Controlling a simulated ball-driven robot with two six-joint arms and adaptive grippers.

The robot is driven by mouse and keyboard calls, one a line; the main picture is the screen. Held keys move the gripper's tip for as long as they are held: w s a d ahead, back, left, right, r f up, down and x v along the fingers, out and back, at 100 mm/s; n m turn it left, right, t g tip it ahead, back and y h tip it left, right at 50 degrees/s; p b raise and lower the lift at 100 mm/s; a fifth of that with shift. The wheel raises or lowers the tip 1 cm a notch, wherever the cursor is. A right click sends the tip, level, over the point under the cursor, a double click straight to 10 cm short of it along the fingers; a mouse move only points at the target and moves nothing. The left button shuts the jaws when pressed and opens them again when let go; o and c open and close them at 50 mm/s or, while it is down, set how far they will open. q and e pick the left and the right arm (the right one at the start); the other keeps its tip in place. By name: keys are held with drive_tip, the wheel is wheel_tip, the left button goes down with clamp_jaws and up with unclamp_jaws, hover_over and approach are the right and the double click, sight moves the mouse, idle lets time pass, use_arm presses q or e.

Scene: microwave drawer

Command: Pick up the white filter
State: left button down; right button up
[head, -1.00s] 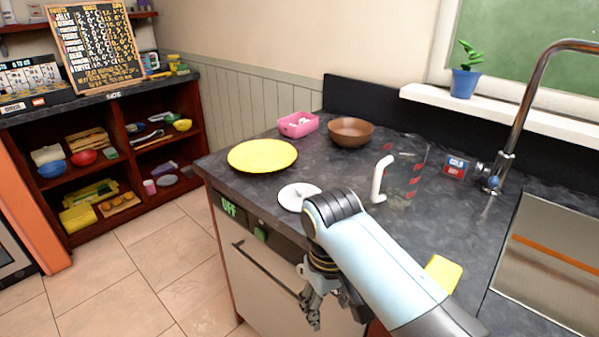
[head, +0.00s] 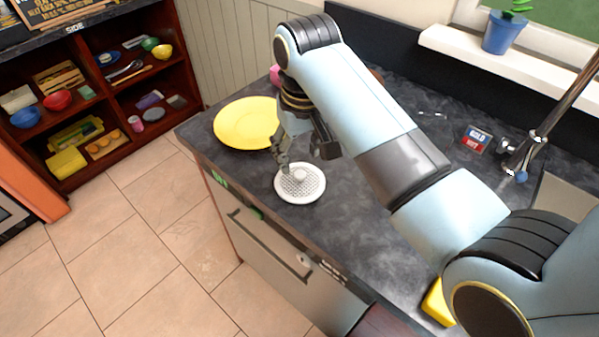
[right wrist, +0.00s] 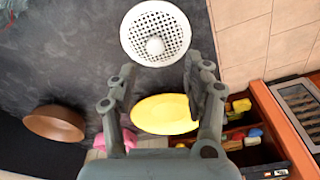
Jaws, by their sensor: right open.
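The white filter (head: 300,183) is a round, perforated disc with a small knob in its middle. It lies on the dark countertop near the front edge, just in front of the yellow plate. It also shows at the top of the right wrist view (right wrist: 155,33). My right gripper (head: 305,160) is open and empty, with its fingers over the counter close to the filter. In the right wrist view the filter lies beyond the spread fingertips (right wrist: 158,72), roughly centred between them. My left gripper is not in view.
A yellow plate (head: 245,123) sits behind the filter, partly hidden by my right arm. A brown bowl (right wrist: 55,123) and a pink container (right wrist: 115,140) stand farther back. A yellow object (head: 437,303) lies near the counter's front. A shelf unit (head: 100,95) stands at left.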

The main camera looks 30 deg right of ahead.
sight(300, 173)
drive_tip(key=shift+s+f, duration=0.1)
drive_tip(key=shift+f, duration=0.65)
drive_tip(key=f, duration=0.1)
drive_tip(key=f+p, duration=0.1)
drive_tip(key=f, duration=0.2)
drive_tip(key=shift+w+d+f, duration=0.3)
drive_tip(key=shift+w+d, duration=0.05)
drive_tip(key=shift+d, duration=0.05)
drive_tip(key=shift+f, duration=0.2)
drive_tip(key=c, duration=0.8)
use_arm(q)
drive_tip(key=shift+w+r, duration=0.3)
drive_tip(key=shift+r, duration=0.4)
use_arm(e)
clamp_jaws()
